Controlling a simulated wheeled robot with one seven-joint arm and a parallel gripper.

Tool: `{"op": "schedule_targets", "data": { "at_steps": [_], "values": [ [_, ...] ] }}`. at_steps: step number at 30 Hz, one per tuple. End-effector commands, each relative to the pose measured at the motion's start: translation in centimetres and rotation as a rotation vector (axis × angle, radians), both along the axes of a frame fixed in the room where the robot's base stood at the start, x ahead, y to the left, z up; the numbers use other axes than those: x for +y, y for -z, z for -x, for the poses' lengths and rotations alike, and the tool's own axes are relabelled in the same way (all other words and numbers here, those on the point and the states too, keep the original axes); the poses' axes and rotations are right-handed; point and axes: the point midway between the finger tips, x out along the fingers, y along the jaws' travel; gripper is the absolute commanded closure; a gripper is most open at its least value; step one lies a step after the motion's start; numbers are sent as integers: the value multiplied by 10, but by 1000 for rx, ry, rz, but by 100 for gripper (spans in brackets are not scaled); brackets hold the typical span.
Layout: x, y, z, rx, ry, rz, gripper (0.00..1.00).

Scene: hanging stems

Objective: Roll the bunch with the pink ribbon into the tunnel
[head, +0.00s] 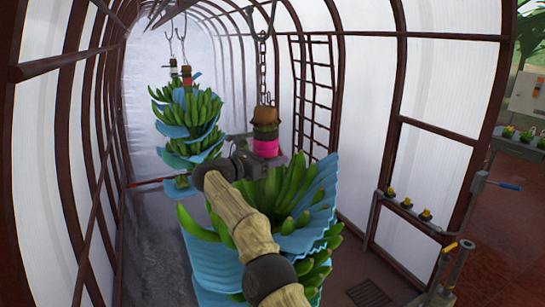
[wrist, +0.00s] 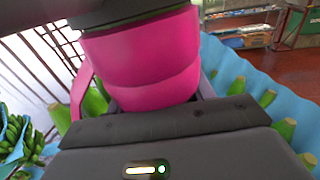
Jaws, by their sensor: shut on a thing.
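The bunch with the pink ribbon (head: 266,147) hangs in the middle of the head view, its green bananas (head: 285,188) partly wrapped in blue sheets (head: 318,195). The ribbon circles its stem below a brown band and a chain (head: 262,70). My gripper (head: 264,161) is at the stem just under the ribbon and is shut on it; my arm hides part of the bunch. In the wrist view the pink ribbon (wrist: 142,60) fills the middle, close to the palm. The tunnel (head: 215,45) has dark arched ribs and pale translucent walls, with a misty far end.
Other bunches (head: 187,115) with blue sheets hang farther in, to the left; a red-orange band (head: 186,76) shows on one. A ladder-like frame (head: 313,95) stands along the right wall. A pipe stand (head: 415,215) with yellow caps and a blue handle is at right. A grate (head: 368,293) lies on the floor.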

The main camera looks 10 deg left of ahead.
Motion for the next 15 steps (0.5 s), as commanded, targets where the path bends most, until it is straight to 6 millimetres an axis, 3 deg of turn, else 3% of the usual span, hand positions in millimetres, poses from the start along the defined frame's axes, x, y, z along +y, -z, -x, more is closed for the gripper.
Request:
{"op": "schedule_targets", "data": {
  "at_steps": [3,4,7,15],
  "values": [
    [0,1,0,1,1,1,88],
    [0,1,0,1,0,1,45],
    [0,1,0,-1,0,1,27],
    [1,0,0,-2,-1,-1,27]
  ]
}}
